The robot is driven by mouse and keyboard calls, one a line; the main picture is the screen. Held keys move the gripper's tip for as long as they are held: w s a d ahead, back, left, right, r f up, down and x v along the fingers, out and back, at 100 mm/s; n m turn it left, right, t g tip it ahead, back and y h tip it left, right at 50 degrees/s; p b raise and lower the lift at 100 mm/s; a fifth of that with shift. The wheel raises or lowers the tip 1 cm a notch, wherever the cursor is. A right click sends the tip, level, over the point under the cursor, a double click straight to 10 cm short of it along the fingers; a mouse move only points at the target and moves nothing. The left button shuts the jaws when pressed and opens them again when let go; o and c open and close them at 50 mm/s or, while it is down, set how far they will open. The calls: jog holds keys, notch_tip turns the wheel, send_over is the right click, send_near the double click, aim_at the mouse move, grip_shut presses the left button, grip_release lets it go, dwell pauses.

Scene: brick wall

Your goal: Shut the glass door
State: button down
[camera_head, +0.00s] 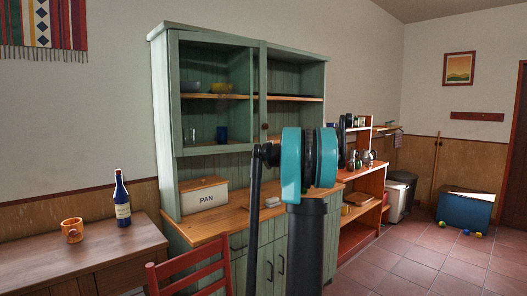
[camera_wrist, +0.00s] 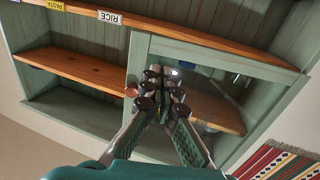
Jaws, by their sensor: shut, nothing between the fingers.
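The glass door (camera_head: 259,90) has a green frame and covers the left part of the green hutch's upper cabinet; its round knob (camera_head: 265,127) is near the cabinet's middle. The wrist view is turned over, so the door frame (camera_wrist: 215,56) shows on the right and the knob (camera_wrist: 131,91) at its left edge. I cannot tell how far ajar the door is. My gripper (camera_wrist: 166,86) has its fingers together and empty, in front of the door, just right of the knob; contact is unclear. In the head view it is hidden behind my teal arm joint.
The right cabinet section is open, with a wooden shelf (camera_wrist: 85,70). Bowls (camera_head: 221,88) and a blue cup (camera_head: 222,134) stand behind the door. A PAN box (camera_head: 204,195) is on the counter. A red chair (camera_head: 190,268) stands in front. A bottle (camera_head: 122,199) and mug (camera_head: 72,230) are left.

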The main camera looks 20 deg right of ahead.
aim_at(256, 147)
jog(key=w, duration=0.4)
jog(key=w+a, duration=0.1)
jog(key=w, duration=0.9)
jog(key=shift+a, duration=0.2)
jog(key=w+a+n+y, duration=0.1)
jog(key=w+y, duration=0.1)
jog(key=w, duration=0.9)
jog(key=shift+a+r+g+y, duration=0.25)
jog(key=shift+a+g+y, duration=0.05)
jog(key=shift+a, duration=0.1)
jog(key=shift+a, duration=0.1)
